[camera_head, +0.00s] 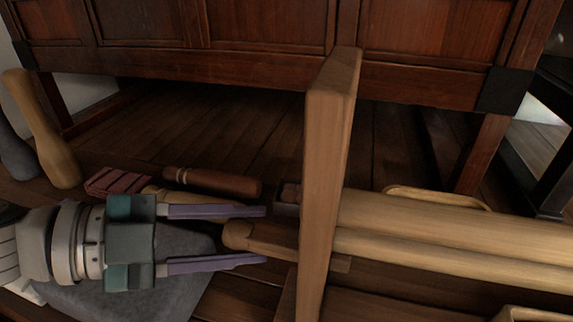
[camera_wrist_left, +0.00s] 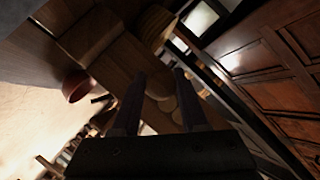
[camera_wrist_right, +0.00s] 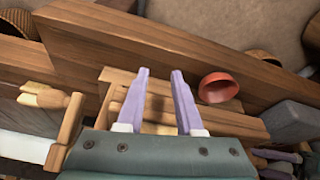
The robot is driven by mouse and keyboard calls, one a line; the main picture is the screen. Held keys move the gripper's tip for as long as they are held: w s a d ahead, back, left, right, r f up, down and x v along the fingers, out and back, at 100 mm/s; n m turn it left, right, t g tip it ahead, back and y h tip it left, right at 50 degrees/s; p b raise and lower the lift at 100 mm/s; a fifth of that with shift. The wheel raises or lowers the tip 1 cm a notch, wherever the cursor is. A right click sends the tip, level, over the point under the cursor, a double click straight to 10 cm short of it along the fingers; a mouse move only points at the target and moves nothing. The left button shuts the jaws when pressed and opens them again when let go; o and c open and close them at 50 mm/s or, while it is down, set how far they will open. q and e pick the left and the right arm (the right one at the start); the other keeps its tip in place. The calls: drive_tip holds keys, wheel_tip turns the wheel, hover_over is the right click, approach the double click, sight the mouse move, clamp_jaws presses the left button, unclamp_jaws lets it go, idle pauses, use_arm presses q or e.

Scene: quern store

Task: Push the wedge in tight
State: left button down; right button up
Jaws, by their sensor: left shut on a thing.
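The wedge (camera_head: 262,240) is a light-brown wooden piece with a rounded end. It lies against the upright board (camera_head: 328,180), and a wooden end shows just past the board's right side. My left gripper (camera_head: 265,235) has its purple fingers on either side of the wedge and is shut on it, left of the board. In the left wrist view its dark fingers (camera_wrist_left: 158,88) point at wooden parts, and the grip is too dark to see clearly. My right gripper (camera_wrist_right: 160,72) shows only in its own wrist view, fingers apart over wooden slats, nothing seen between them.
Thick pale beams (camera_head: 450,225) run right from the board. A wooden chest (camera_head: 230,45) stands behind. A red bowl (camera_wrist_right: 218,87) and a grey block (camera_wrist_right: 290,121) show in the right wrist view.

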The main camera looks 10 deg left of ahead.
sight(249, 242)
use_arm(q)
drive_tip(key=shift+d+r, duration=0.1)
drive_tip(key=shift+r, duration=0.1)
idle(0.4)
drive_tip(key=d+p, duration=0.2)
drive_tip(key=d, duration=0.1)
drive_tip(key=shift+r, duration=0.1)
drive_tip(key=shift+d, duration=0.1)
drive_tip(key=c, duration=0.8)
unclamp_jaws()
drive_tip(key=shift+s, duration=0.1)
drive_tip(key=shift+c, duration=0.2)
drive_tip(key=o, duration=0.4)
drive_tip(key=shift+f, duration=0.2)
drive_tip(key=shift+p+v, duration=1.45)
drive_tip(key=shift+v, duration=3.5)
